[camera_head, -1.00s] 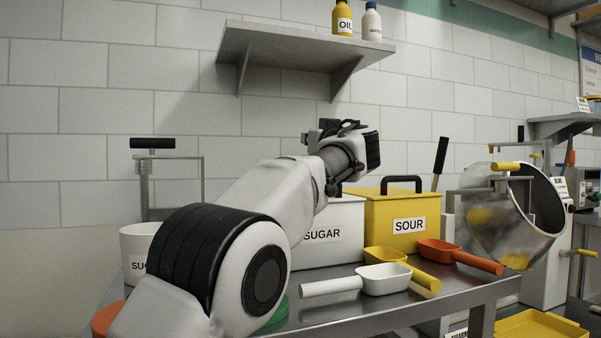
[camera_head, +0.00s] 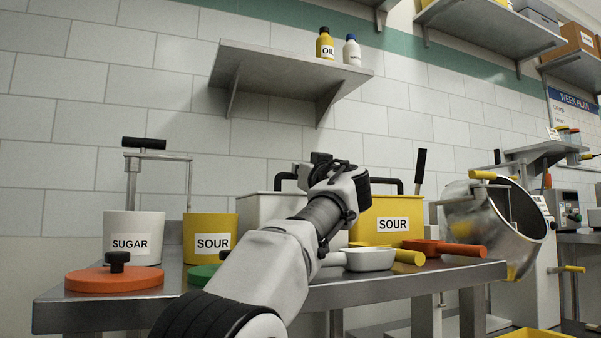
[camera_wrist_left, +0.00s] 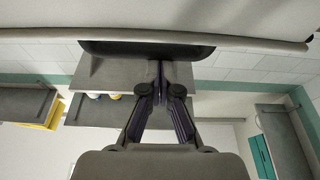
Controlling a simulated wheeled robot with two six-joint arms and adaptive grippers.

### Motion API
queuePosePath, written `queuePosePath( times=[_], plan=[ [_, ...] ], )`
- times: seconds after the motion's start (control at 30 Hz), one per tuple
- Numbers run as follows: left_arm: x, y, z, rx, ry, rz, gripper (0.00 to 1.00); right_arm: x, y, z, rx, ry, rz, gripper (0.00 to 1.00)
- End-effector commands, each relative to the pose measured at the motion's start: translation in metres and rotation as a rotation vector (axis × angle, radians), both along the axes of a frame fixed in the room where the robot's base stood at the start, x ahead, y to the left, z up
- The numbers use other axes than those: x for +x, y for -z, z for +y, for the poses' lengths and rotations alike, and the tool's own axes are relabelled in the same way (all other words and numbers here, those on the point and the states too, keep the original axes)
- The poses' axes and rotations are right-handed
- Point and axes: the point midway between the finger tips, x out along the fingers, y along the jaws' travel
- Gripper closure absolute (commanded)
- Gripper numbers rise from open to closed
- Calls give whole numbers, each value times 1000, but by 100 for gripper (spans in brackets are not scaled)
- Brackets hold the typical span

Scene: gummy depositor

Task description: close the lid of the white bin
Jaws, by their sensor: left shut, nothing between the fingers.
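The white bin (camera_head: 264,208) stands on the steel table, partly hidden behind my left arm. A black handle (camera_head: 284,179) shows on top of it, and its lid looks flat along the top edge. I cannot tell whether the lid is fully seated. My left gripper (camera_head: 320,160) is over the bin's top, its fingers hardly visible in the head view. In the upside-down left wrist view the fingers (camera_wrist_left: 160,88) are shut and empty, close to a dark handle (camera_wrist_left: 145,48) by a pale surface. My right gripper is not in view.
A yellow SOUR bin (camera_head: 383,205) stands right of the white bin, with scoops (camera_head: 370,259) in front. A SUGAR pot (camera_head: 133,245), a yellow SOUR pot (camera_head: 208,222) and an orange lid (camera_head: 115,279) are at left. A wall shelf (camera_head: 285,70) hangs above.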

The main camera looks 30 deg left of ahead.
Motion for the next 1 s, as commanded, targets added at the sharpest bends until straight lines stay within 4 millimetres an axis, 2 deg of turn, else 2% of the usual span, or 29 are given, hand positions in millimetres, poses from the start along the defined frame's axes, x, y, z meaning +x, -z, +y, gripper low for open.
queuePosePath(
  times=[0.03, 0.4, 0.6, 0.8, 1.0],
  plan=[
    [4, 8, 1, -7, -1, 12, 100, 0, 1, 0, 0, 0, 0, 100],
    [3, 12, -3, -9, -1, 18, 100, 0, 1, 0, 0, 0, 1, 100],
    [-15, 15, -20, -3, -2, 14, 100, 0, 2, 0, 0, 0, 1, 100],
    [-41, 19, -49, 1, 0, 3, 100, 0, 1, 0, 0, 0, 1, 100],
    [-49, 21, -57, 1, -1, -1, 100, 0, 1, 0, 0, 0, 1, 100]
  ],
)
